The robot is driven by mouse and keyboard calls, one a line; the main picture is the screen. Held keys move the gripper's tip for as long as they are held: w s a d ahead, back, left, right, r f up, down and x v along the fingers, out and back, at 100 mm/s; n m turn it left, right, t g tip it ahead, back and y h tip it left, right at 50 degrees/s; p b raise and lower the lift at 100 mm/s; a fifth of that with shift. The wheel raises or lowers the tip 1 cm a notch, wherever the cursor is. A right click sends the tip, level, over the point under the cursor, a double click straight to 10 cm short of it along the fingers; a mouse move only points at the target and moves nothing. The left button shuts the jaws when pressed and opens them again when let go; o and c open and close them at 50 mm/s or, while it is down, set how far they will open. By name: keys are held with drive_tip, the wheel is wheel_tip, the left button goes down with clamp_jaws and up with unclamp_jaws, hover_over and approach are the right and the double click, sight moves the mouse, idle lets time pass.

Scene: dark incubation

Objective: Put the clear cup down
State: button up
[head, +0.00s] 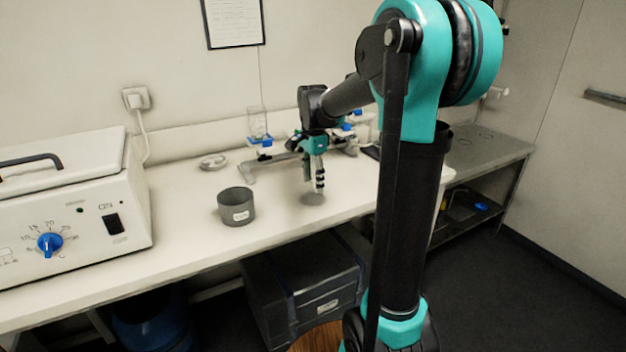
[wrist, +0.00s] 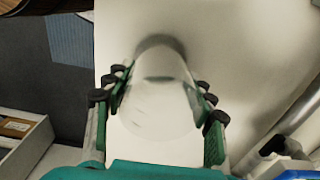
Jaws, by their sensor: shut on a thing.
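The clear cup (wrist: 158,108) is see-through and sits between the two green and black fingers in the wrist view. My gripper (wrist: 160,86) is shut on its sides. In the head view my gripper (head: 318,184) points down over the white bench (head: 275,215), right of the grey pot. The cup itself hardly shows there. A round grey patch lies on the bench just below the fingertips, and a dark shadow shows at the cup's far end in the wrist view. I cannot tell whether the cup touches the bench.
A grey labelled pot (head: 236,208) stands on the bench to the left, near the front edge. A white incubator (head: 75,205) fills the far left. A glass beaker (head: 258,125) on a stand is behind. Bare bench lies around the gripper.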

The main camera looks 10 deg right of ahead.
drive_tip(key=o, duration=1.2)
wheel_tip(320, 180, up, 12)
drive_tip(key=shift+r, duration=0.1)
